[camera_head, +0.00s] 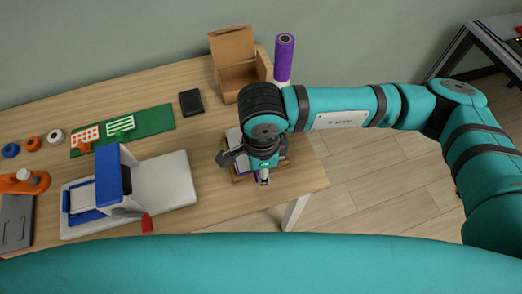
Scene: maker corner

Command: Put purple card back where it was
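My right gripper (248,164) points down over a shallow wooden tray (284,161) at the right end of the table. White and purple flat pieces show in the tray around the gripper. A purple patch (243,169) beside the fingers may be the purple card, but the gripper and wrist cover most of it. The fingertips are largely hidden, so I cannot tell whether they are open or hold anything. My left gripper is not in view.
An open cardboard box (236,79) and a purple roll (284,57) stand behind my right arm. A white and blue press (118,190) with a red handle is left of the tray. A green mat (155,121) and black block (191,102) lie behind it.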

